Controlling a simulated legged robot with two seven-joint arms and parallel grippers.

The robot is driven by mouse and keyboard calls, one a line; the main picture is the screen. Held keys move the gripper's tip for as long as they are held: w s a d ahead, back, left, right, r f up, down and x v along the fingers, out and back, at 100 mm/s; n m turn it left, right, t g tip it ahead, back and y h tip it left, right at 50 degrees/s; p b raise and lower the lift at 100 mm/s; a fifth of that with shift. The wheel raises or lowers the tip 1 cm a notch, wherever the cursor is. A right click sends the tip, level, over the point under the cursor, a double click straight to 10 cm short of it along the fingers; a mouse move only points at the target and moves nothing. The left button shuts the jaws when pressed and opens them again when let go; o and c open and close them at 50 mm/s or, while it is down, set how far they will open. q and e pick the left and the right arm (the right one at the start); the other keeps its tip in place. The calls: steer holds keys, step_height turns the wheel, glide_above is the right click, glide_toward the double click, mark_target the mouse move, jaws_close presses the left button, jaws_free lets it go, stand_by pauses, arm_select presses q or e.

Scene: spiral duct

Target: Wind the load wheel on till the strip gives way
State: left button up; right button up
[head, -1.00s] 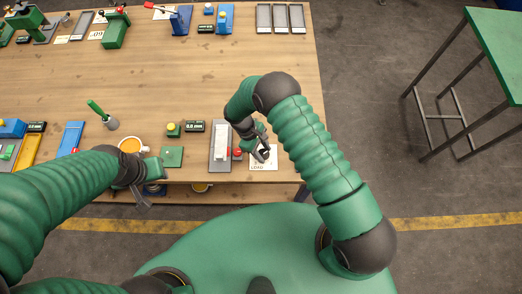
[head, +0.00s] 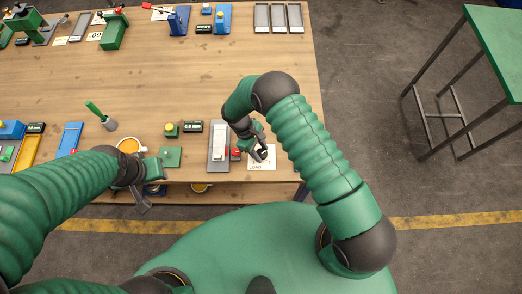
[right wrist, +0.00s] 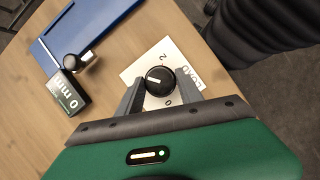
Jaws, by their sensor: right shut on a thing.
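In the right wrist view a round black wheel (right wrist: 159,81) with a white pointer line sits on a white card (right wrist: 128,76) marked LOAD, 0 and 2. My right gripper (right wrist: 160,88) is shut on the wheel, one finger at each side. In the head view my right gripper (head: 260,152) is over the LOAD card (head: 263,164), mostly hiding the wheel. Left of it stands a grey fixture (head: 212,163) with a pale strip (head: 219,143) and a red knob (head: 236,153) beside it. My left gripper (head: 140,200) hangs by the table's front edge; its opening is unclear.
A small dark readout (head: 193,127) and a yellow-topped button box (head: 171,130) stand behind the fixture. An orange-filled cup (head: 128,146) and a green plate (head: 171,157) lie left. The right wrist view shows a blue board (right wrist: 90,25) and a readout (right wrist: 68,92).

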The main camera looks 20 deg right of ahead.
steer(key=shift+w+a+r, duration=0.1)
steer(key=shift+w+a, duration=0.05)
steer(key=shift+w, duration=0.25)
steer(key=o, duration=1.1)
steer(key=shift+o, duration=1.1)
arm_select(q)
steer(key=shift+w+a+f, duration=0.1)
steer(key=shift+w+a, duration=0.15)
steer(key=shift+a, duration=0.05)
arm_select(e)
steer(key=shift+s+a, duration=0.1)
steer(key=shift+a+r+b, duration=0.1)
steer(key=shift+r+b, duration=0.2)
arm_select(q)
step_height(320, 180, down, 5)
steer(key=b, duration=0.4)
steer(key=shift+s+d+f+b, duration=0.1)
steer(key=shift+s+b, duration=0.05)
steer(key=shift+b, duration=0.2)
arm_select(e)
steer(key=v, duration=1.6)
steer(key=shift+a, duration=0.2)
